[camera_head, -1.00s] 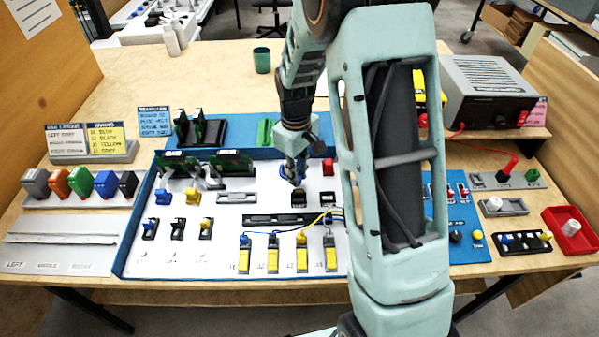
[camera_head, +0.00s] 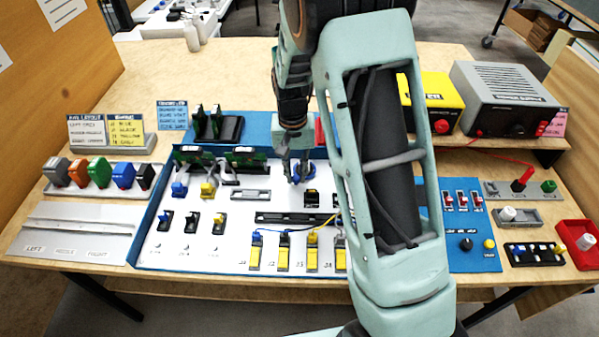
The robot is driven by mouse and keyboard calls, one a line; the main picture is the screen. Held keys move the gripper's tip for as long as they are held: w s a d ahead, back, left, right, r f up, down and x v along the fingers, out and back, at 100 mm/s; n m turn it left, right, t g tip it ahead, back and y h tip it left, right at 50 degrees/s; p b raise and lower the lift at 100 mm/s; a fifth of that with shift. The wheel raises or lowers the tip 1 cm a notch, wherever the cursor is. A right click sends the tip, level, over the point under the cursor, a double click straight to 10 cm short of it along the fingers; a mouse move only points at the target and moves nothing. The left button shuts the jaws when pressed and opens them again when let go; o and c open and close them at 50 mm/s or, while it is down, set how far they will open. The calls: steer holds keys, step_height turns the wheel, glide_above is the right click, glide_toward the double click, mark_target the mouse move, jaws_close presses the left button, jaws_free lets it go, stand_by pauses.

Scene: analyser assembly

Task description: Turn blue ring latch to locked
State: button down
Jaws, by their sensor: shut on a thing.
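The blue ring latch (camera_head: 303,172) sits on the white panel of the blue-edged board, near its upper middle. My gripper (camera_head: 296,177) points down at it from above and is shut on it. The fingers cover part of the ring, so its turned angle and any locked mark cannot be made out.
A black block (camera_head: 312,198) lies just in front of the latch, and a long black strip (camera_head: 290,218) is further forward. Green circuit boards (camera_head: 245,157) stand to the left. Yellow-and-black plugs with wires line the front. My arm hides the board's right part.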

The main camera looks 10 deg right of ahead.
steer(key=shift+w+a+m, duration=0.15)
steer(key=shift+a+m, duration=0.05)
steer(key=shift+m, duration=0.3)
steer(key=c, duration=1.8)
jaws_free()
steer(key=shift+c, duration=0.2)
steer(key=shift+r, duration=0.1)
step_height(320, 180, up, 12)
steer(key=shift+a, duration=0.2)
steer(key=shift+w, duration=0.1)
